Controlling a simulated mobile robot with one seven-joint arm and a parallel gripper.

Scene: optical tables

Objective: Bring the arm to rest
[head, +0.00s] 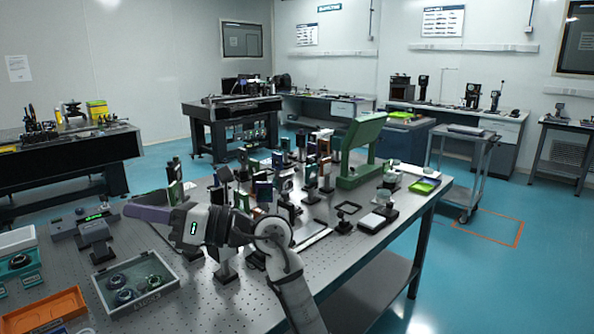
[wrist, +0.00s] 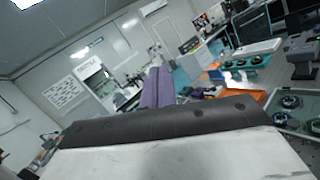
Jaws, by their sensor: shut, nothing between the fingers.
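My arm (head: 282,266) reaches up from the bottom of the head view and bends left over the optical table (head: 220,306). My gripper (head: 132,210) points left, held above the table near its left side. Its purple fingers are together with nothing visible between them. The fingers also show in the wrist view (wrist: 157,76), upright in the middle, above the dark edge of my wrist. The wrist view is tilted and looks out across the room rather than down at the table.
Several optical mounts crowd the table behind my arm, with a green stand (head: 361,150). Blue floor (head: 470,265) is open at right.

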